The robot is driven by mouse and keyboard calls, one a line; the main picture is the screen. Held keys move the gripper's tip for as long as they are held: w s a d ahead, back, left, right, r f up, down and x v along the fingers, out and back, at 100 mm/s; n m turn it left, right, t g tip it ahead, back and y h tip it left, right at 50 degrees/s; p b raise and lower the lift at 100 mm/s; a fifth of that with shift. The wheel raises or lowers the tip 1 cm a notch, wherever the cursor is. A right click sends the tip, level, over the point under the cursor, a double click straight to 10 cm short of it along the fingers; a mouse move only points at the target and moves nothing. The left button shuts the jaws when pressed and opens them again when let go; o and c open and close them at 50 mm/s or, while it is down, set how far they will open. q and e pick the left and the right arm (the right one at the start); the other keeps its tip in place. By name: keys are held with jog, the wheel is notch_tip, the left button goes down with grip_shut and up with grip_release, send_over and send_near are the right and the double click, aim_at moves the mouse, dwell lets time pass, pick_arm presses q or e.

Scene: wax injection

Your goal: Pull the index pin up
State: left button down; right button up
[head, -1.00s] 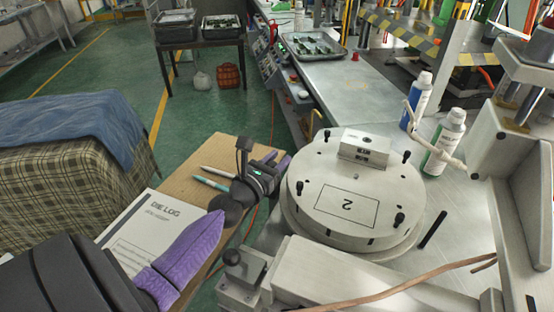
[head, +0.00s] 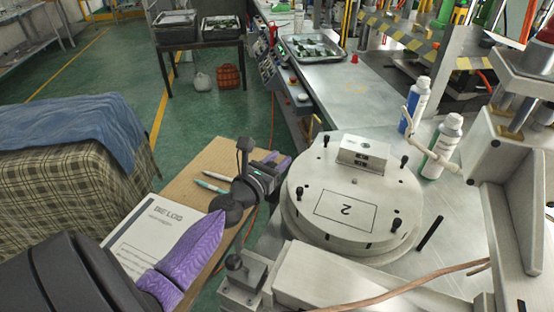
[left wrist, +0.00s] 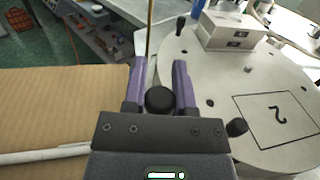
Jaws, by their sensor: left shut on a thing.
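My left gripper (head: 280,160) has purple fingers and stands beside the left edge of the round pale plate (head: 335,237) marked "2". In the left wrist view its fingers (left wrist: 159,90) are either side of a round black knob (left wrist: 160,100), which appears to be the index pin's head. The gripper is shut on it. In the head view the gripper body hides the knob, and the pin's shaft is hidden in both views. My right gripper is not in view.
A block (head: 364,152) and several black pins stand on the plate. Two bottles (head: 416,105) (head: 442,146) stand at the right. A log sheet (head: 160,228) and pens (head: 212,185) lie on the cardboard-coloured board.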

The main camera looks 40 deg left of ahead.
pick_arm(q)
jog(key=shift+c, duration=2.1)
grip_release()
jog(key=shift+r, duration=0.2)
jog(key=shift+s, duration=0.1)
jog(key=s+d+b, duration=0.1)
jog(key=s, duration=0.8)
jog(key=shift+s, duration=0.35)
